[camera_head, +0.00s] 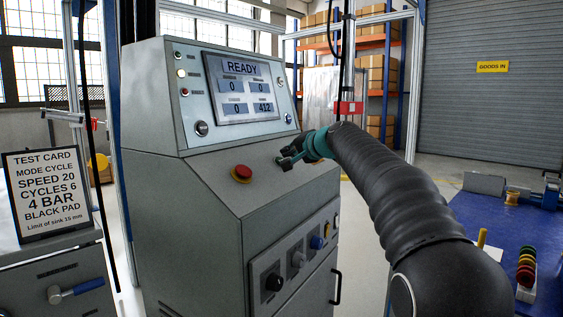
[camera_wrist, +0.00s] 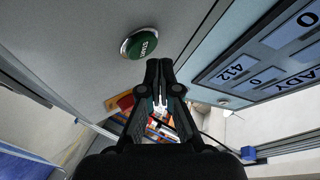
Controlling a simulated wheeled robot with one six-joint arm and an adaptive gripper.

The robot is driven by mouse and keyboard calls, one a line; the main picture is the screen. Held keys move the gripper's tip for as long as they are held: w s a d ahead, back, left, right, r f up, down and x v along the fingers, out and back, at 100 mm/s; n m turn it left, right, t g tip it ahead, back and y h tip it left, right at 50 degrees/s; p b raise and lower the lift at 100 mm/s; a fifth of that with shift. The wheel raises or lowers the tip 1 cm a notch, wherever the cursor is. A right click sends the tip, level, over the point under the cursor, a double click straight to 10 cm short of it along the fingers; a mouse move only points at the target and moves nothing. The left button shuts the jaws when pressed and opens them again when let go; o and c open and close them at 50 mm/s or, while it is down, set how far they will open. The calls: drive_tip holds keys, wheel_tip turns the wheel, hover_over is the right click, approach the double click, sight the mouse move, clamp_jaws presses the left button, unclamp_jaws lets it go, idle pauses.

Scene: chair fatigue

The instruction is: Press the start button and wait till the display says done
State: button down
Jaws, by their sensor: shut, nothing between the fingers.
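The grey control console (camera_head: 190,205) stands in the middle of the head view. Its display (camera_head: 243,87) reads READY, with several fields showing 0 and one showing 412. The display also shows, turned, at the right of the wrist view (camera_wrist: 262,62). The round green START button (camera_wrist: 141,42) sits on the panel in the wrist view, just above and left of my fingertips. In the head view I cannot make the button out behind my gripper (camera_head: 285,160). My gripper is shut and empty near the console's sloped panel. I cannot tell whether it touches the button.
A red mushroom button (camera_head: 241,173) sits on the panel left of my gripper. Several knobs, including a black one (camera_head: 274,282), are on the front below. A test card (camera_head: 48,193) stands at the left. A blue-topped bench (camera_head: 490,222) is at the right.

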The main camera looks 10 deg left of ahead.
drive_tip(key=shift+a+f, duration=0.1)
drive_tip(key=shift+f, duration=0.05)
drive_tip(key=shift+w+a+f, duration=0.1)
drive_tip(key=shift+f, duration=0.1)
drive_tip(key=shift+w+a+f+b, duration=0.1)
drive_tip(key=shift+a+f+b, duration=0.1)
drive_tip(key=shift+f+b, duration=0.15)
idle(0.8)
drive_tip(key=shift+r, duration=0.15)
drive_tip(key=shift+s+d+r+p, duration=0.2)
drive_tip(key=shift+d+r+p, duration=0.2)
drive_tip(key=shift+r, duration=0.15)
idle(0.4)
drive_tip(key=r, duration=0.1)
drive_tip(key=d+r+p, duration=0.1)
drive_tip(key=s+d+r+p, duration=0.1)
drive_tip(key=r, duration=0.1)
drive_tip(key=shift+s+d+r, duration=0.1)
drive_tip(key=shift+d, duration=0.1)
idle(0.6)
